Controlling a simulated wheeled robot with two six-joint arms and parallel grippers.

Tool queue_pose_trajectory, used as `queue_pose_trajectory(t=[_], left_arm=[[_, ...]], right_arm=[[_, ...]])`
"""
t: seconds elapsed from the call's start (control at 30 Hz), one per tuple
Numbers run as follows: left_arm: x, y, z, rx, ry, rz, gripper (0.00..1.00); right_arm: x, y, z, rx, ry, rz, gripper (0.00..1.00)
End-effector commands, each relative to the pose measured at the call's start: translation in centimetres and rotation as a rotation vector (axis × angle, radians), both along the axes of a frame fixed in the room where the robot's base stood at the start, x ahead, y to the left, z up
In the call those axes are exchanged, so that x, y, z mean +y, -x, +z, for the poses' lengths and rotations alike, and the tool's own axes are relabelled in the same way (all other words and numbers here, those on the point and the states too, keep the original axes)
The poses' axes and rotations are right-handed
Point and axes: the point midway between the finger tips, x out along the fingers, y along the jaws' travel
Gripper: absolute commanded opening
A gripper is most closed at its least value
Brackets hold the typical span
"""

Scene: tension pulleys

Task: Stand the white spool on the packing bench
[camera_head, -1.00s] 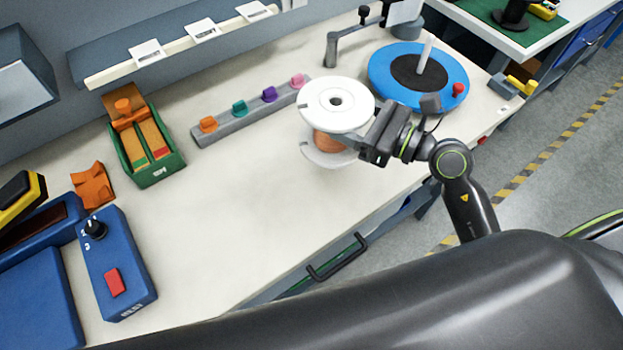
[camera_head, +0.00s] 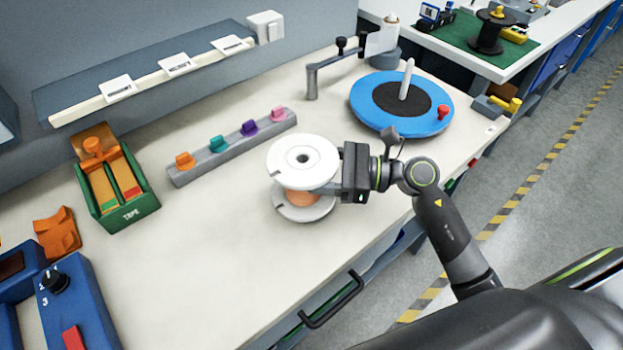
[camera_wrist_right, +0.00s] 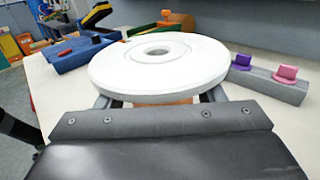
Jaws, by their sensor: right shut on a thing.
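The white spool (camera_head: 322,158) is upright over the near bench (camera_head: 205,250), with copper-coloured winding (camera_head: 303,198) between its two flanges. My right gripper (camera_head: 338,180) reaches in from the right and is shut on the spool between the flanges. In the right wrist view the spool's white top flange (camera_wrist_right: 120,75) lies flat above the gripper fingers (camera_wrist_right: 160,98), one on each side of the core. The lower flange is close to the bench top; I cannot tell if it touches. My left gripper is not in view.
A blue turntable (camera_head: 435,122) with an upright pin stands behind right. A grey rail with coloured clips (camera_head: 235,150) and a green tape box (camera_head: 125,213) are left of the spool. Blue control boxes (camera_head: 85,300) sit at front left. Another bench with a green mat (camera_head: 465,38) is far right.

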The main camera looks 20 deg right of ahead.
Motion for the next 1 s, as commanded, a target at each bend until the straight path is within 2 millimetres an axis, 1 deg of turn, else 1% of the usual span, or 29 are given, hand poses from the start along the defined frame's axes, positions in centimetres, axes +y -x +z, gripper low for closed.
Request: queue_pose_trajectory(t=[0.1,0.23,0.5,0.63,0.67,0.8,0.83,1.0], left_arm=[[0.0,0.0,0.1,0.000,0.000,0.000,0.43],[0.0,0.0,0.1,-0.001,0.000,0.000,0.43],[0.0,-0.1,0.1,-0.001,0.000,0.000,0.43],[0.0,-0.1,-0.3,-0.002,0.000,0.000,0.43],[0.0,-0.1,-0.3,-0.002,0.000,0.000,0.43],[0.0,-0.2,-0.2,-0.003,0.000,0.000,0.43],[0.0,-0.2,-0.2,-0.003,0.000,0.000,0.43],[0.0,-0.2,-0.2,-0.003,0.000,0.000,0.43]], right_arm=[[0.0,0.0,-1.6,0.003,-0.005,-0.002,0.17],[0.1,0.0,-2.9,0.001,-0.004,-0.001,0.17],[0.0,0.0,-3.1,-0.001,-0.003,0.000,0.17],[0.0,0.0,-3.5,-0.001,-0.003,0.000,0.17],[0.0,0.0,-3.6,0.001,0.000,-0.001,0.64],[0.0,0.0,-3.5,0.002,0.000,-0.001,0.82],[0.0,0.0,-3.5,0.002,0.000,-0.001,0.84],[0.0,0.0,-3.5,0.002,0.000,-0.001,0.84]])
